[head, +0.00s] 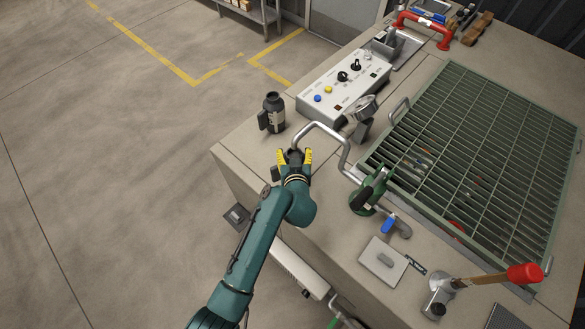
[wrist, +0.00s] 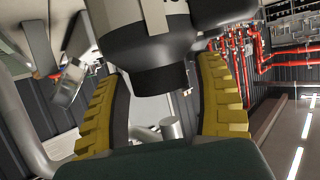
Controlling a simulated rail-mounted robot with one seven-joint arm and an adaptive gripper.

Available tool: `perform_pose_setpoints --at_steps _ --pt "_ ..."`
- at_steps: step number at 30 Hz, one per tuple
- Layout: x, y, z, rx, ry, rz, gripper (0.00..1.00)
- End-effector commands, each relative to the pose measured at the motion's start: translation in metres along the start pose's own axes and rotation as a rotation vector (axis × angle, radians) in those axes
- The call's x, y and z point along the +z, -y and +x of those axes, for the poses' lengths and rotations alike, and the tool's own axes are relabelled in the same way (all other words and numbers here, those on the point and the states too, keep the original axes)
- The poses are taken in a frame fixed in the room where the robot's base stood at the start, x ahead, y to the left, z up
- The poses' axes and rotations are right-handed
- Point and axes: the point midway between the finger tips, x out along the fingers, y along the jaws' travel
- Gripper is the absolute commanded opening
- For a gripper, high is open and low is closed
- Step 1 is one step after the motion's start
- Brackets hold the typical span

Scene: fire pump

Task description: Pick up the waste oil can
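The waste oil can appears to be the small dark can (head: 272,113) with a pale label and a side handle, upright near the bench's left edge in the head view. My gripper (head: 294,158) is below it in that picture, with its yellow-padded fingers spread and nothing between them. In the wrist view, which looks upside down, the can's dark body (wrist: 150,45) and narrow neck fill the top middle, beyond the open gripper (wrist: 160,110). The can looks apart from the fingers; the exact gap cannot be told.
A bent metal pipe handle (head: 322,130) rises close to my gripper's right. A control box (head: 343,82) with knobs and buttons stands behind the can. A gauge (head: 364,108), a green-handled tool (head: 372,190) and a grating (head: 480,160) are farther right. Open floor lies left.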

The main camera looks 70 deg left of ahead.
Motion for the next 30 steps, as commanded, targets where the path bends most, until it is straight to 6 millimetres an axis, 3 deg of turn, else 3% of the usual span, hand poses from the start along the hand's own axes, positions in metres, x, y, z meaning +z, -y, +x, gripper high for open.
perform_pose_setpoints --at_steps 1,9,30 --pt "0.000 0.000 0.000 0.000 0.000 0.000 0.58" --pt "0.000 0.000 0.000 0.000 0.000 0.000 0.07" --pt "-0.021 -0.004 -0.009 0.008 -0.010 -0.001 0.07"
